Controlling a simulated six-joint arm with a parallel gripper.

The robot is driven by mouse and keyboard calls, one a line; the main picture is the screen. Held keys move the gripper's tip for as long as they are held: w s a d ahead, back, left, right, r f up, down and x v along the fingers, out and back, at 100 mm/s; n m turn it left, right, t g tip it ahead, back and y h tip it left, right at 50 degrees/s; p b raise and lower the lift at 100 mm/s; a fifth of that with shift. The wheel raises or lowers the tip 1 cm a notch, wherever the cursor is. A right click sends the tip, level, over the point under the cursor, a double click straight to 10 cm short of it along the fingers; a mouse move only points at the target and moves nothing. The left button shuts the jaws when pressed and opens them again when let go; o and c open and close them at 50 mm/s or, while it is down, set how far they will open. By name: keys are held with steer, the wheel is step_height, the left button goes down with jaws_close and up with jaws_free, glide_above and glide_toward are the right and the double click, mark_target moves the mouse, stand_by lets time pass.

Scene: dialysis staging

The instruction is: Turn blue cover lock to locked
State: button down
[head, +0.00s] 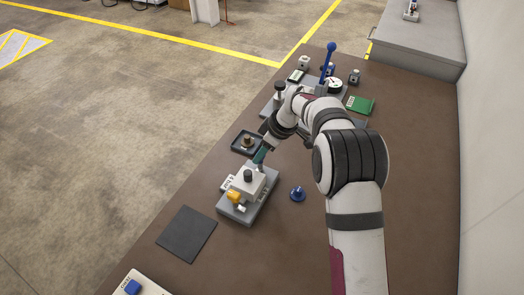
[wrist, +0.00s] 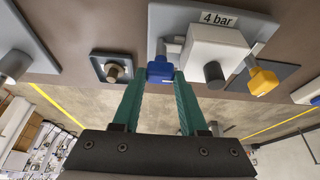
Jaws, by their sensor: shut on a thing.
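The blue cover lock (wrist: 160,71) sits at the side of a white-topped grey unit (wrist: 210,45) in the wrist view, beside a small grey piece. My gripper (wrist: 161,78) has its green fingers on either side of the blue lock and is shut on it. In the head view my gripper (head: 260,157) is at the far side of the unit (head: 250,183), and the blue lock is hidden there. The unit carries a "4 bar" label (wrist: 219,19), a dark knob (wrist: 213,72) and a yellow handle (wrist: 262,80). I cannot tell the lock's exact angle.
A black tray with a brass fitting (head: 247,142) stands just beyond the unit. A loose blue knob-like part (head: 298,193) lies to its right. A dark mat (head: 187,234) lies nearer. A blue lever (head: 328,62) rises at the back, near a green card (head: 360,105).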

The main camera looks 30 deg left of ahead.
steer(key=shift+c, duration=2.2)
jaws_free()
steer(key=v, duration=1.5)
steer(key=shift+r, duration=0.4)
steer(key=shift+d, duration=0.1)
